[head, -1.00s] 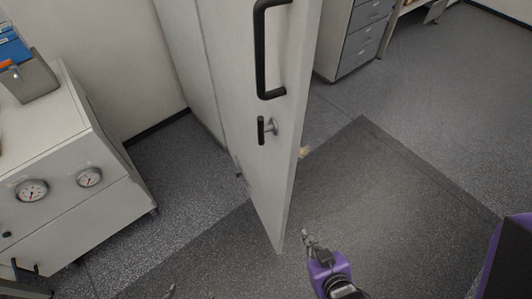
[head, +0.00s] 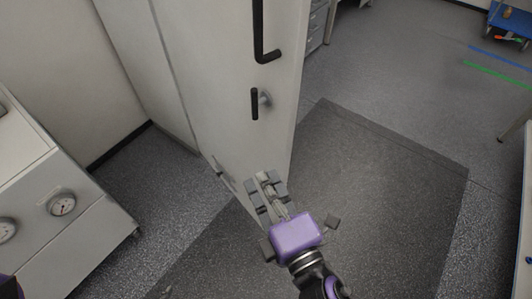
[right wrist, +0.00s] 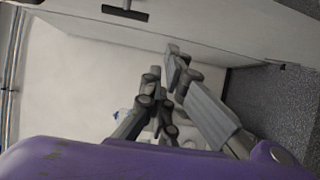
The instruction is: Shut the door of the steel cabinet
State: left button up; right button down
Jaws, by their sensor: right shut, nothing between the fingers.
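The steel cabinet's door (head: 225,70) stands open in the head view, a tall pale grey panel. It has a long black handle (head: 258,35) and a small black latch lever (head: 255,104). My right gripper (head: 264,180) is at the lower part of the door, overlapping its bottom edge in the picture; whether it touches is unclear. Its fingers are shut and empty. In the right wrist view the closed fingers (right wrist: 170,75) are in front of pale panels. My left gripper is not in view.
A white bench unit with round gauges (head: 62,204) stands at the left. A drawer unit (head: 316,25) is behind the door. A table edge (head: 526,200) is at the far right.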

jog(key=w+p, duration=0.2)
jog(key=w, duration=0.9)
jog(key=shift+w+a+p, duration=0.3)
jog(key=shift+w+a, duration=0.05)
jog(key=shift+a, duration=0.05)
jog(key=shift+d, duration=0.1)
